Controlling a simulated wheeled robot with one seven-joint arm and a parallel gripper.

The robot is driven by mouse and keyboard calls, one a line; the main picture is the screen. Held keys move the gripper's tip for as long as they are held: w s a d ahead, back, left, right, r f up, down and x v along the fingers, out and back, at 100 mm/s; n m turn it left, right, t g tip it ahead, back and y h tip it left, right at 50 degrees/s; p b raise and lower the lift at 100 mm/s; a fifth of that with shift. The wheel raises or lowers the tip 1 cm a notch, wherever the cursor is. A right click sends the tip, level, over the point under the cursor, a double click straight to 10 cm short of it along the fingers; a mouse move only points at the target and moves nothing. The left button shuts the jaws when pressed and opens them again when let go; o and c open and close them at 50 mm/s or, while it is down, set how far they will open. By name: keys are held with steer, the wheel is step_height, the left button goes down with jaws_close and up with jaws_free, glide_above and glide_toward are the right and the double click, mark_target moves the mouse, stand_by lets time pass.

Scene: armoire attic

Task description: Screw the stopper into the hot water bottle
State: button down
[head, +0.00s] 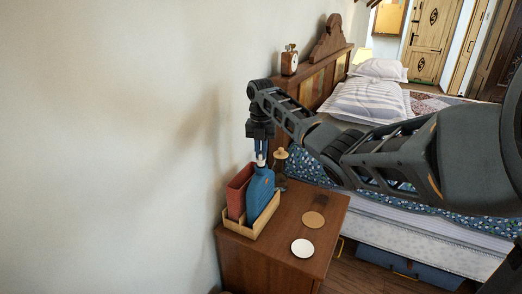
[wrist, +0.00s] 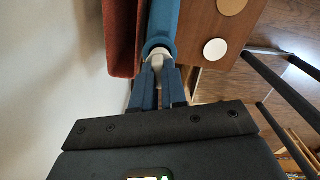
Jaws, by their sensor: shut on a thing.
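The blue hot water bottle (head: 261,192) stands upright in a light wooden holder (head: 246,231) on the bedside cabinet. In the wrist view its blue neck (wrist: 161,38) shows just past my fingertips. My gripper (head: 261,154) points down from above the bottle. In the wrist view my gripper (wrist: 158,72) is shut on the pale stopper (wrist: 157,56). The stopper is at the mouth of the bottle and looks in line with it. How deep it sits in the neck is hidden by the fingers.
A red book-like object (head: 238,190) stands in the holder left of the bottle. A white disc (head: 302,248) and a cork disc (head: 313,219) lie on the cabinet top (head: 283,218). A brass-coloured object (head: 280,160) stands behind. The wall is close on the left, the bed on the right.

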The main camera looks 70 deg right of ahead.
steer(key=shift+f+b, duration=0.4)
steer(key=shift+f, duration=0.75)
stand_by(1.4)
steer(key=shift+r+p, duration=0.45)
steer(key=shift+p, duration=0.05)
stand_by(0.7)
steer(key=shift+f, duration=0.45)
stand_by(1.0)
steer(key=c, duration=1.7)
jaws_free()
jaws_close()
steer(key=shift+r, duration=0.1)
